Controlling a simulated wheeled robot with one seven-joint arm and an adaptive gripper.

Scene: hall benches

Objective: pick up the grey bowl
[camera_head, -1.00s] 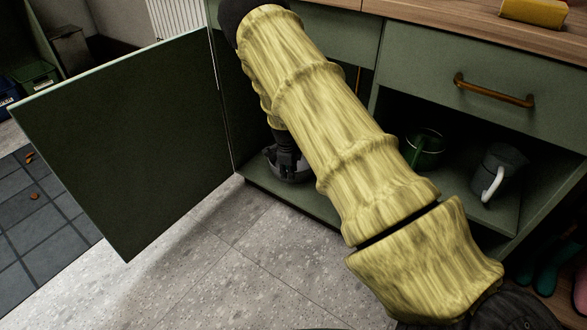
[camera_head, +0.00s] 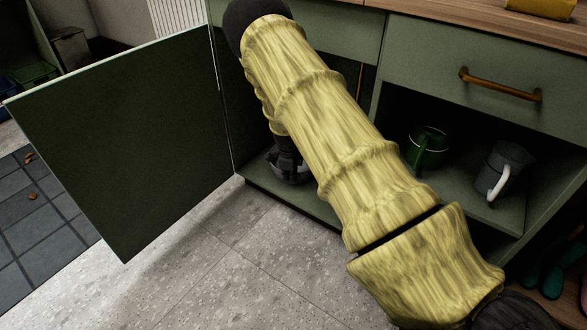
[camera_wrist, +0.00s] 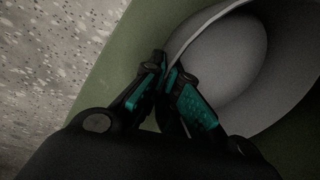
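The grey bowl (camera_wrist: 215,60) fills the upper right of the wrist view, its open inside facing the camera. My gripper (camera_wrist: 172,75) has its two teal-padded fingers close together at the bowl's near left rim, one on each side of the wall, pinching it. In the head view my gripper (camera_head: 286,153) reaches down into the open green cupboard, and a little of the bowl (camera_head: 291,176) shows beneath it, at the cupboard floor. My arm hides much of the cupboard's inside there.
The open cupboard door (camera_head: 125,145) stands to the left of my arm. A green mug (camera_head: 428,148) and a grey jug (camera_head: 503,170) with a white handle stand in the right part of the cupboard. A wooden worktop (camera_head: 480,25) and a drawer (camera_head: 480,75) are above.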

